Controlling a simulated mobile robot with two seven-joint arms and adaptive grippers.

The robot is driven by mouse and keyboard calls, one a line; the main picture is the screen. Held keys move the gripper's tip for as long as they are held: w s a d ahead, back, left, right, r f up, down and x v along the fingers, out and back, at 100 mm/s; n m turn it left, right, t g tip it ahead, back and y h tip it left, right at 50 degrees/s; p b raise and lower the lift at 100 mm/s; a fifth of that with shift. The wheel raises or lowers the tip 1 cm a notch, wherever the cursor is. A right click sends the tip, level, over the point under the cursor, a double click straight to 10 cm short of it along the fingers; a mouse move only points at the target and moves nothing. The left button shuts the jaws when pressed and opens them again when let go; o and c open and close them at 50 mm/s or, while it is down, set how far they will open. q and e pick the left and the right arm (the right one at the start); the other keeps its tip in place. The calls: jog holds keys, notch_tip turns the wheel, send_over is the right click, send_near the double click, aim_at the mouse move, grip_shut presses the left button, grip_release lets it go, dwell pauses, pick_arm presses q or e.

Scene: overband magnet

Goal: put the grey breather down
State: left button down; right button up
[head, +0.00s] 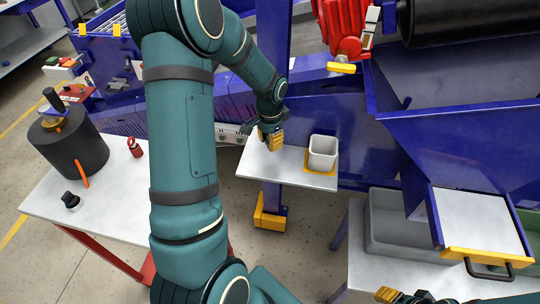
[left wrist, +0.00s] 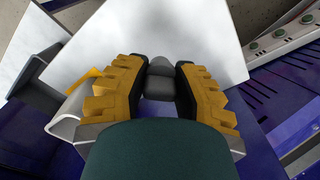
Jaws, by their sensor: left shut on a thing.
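My left gripper (head: 272,140) is over the small white shelf (head: 262,172), left of the square white cup (head: 322,153). In the left wrist view the left gripper (left wrist: 161,94) is shut on the grey breather (left wrist: 160,76), a small rounded grey piece between the dark finger pads. The shelf's white top (left wrist: 205,35) shows behind it; I cannot tell whether the breather touches it. In the head view the breather is not distinguishable behind the fingers. My right gripper (head: 402,297) is cut off at the bottom edge, so its jaw state is unclear.
The cup stands on a yellow base at the shelf's right end. A blue hopper (head: 460,145) and grey bin (head: 390,225) lie to the right. A left table (head: 115,205) holds a dark cylinder (head: 70,145), a red item (head: 135,148) and a black knob (head: 70,201).

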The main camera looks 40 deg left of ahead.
aim_at(270, 159)
pick_arm(q)
jog(key=shift+f+b, duration=0.55)
jog(key=shift+f, duration=2.1)
jog(key=shift+f, duration=0.1)
jog(key=c, duration=0.8)
grip_release()
jog(key=shift+r, duration=0.3)
notch_tip(270, 159, up, 12)
jog(key=p, duration=0.2)
jog(key=shift+f+p, duration=0.2)
jog(key=shift+p, duration=0.2)
